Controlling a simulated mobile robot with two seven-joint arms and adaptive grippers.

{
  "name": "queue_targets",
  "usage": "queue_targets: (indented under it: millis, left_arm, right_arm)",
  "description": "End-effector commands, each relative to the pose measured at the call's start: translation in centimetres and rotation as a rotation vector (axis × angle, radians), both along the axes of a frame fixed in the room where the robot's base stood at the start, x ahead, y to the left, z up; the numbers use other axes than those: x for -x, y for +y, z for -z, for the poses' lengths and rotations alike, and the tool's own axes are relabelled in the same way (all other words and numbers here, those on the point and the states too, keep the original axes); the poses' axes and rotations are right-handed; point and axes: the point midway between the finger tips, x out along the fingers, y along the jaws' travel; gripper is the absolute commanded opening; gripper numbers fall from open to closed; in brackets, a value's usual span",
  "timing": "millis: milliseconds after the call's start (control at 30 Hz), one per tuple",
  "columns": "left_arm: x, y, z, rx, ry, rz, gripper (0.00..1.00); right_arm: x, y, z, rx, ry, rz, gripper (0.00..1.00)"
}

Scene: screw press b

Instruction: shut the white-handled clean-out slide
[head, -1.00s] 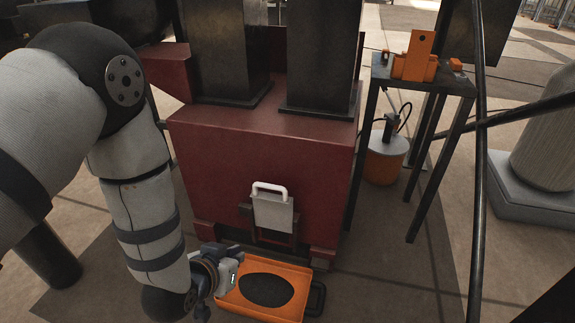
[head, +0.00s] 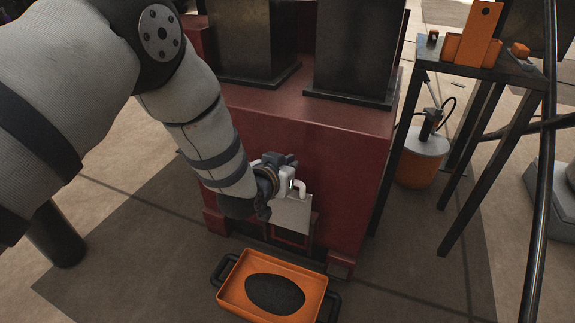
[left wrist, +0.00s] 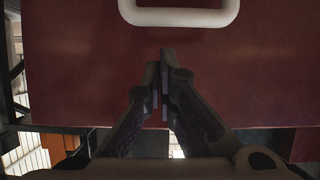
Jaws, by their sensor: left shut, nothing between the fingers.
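The white-handled clean-out slide is a pale plate (head: 292,215) on the front of the dark red press housing (head: 350,160). Its white loop handle (head: 301,187) is at the plate's top, partly hidden by my gripper. A reddish frame with a dark space shows below the plate. My left gripper (head: 288,162) is at the handle's height, right by it in the head view. In the left wrist view the handle (left wrist: 180,18) crosses the top, and my shut, empty fingers (left wrist: 161,78) are apart from it in the picture. My right gripper is not in view.
An orange tray (head: 245,262) with black grips and a dark oval heap (head: 275,293) lies on the floor below the slide. A dark metal stand (head: 490,66) with orange parts and an orange-and-grey canister (head: 420,160) are at the right. Floor right of the tray is clear.

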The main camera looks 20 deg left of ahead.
Motion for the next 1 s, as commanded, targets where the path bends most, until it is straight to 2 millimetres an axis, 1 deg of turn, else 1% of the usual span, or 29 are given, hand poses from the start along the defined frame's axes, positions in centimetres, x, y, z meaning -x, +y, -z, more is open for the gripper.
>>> queue_targets:
  millis: [33, 100, 467, 533, 567, 633, 800, 900, 1000]
  left_arm:
    - [0.1, 0.0, 0.8, 0.000, 0.002, 0.000, 0.00]
    - [0.2, 0.0, 1.2, 0.000, 0.002, 0.000, 0.00]
    - [0.3, 0.0, 1.3, 0.000, -0.001, 0.000, 0.00]
    - [0.3, 0.0, 1.7, 0.000, 0.000, 0.000, 0.00]
    - [0.3, 0.0, 2.1, 0.000, 0.001, 0.000, 0.00]
    - [0.3, 0.0, 3.6, 0.000, 0.003, 0.000, 0.00]
    - [0.4, 0.0, 8.3, 0.000, 0.009, 0.001, 0.00]
    - [0.4, 0.0, 10.1, 0.000, 0.008, 0.001, 0.00]
    - [0.4, 0.0, 11.1, 0.000, 0.006, 0.001, 0.00]
  right_arm:
    - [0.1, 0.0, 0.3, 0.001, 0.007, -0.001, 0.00]
    - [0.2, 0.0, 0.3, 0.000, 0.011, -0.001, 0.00]
    - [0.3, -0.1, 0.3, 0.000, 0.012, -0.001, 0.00]
    - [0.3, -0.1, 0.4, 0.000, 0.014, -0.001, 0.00]
    - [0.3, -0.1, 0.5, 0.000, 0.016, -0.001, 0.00]
    - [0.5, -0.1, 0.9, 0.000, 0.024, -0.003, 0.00]
    - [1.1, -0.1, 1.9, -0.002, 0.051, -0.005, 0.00]
    - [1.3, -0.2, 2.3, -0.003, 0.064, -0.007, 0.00]
    - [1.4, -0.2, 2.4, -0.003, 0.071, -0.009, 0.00]
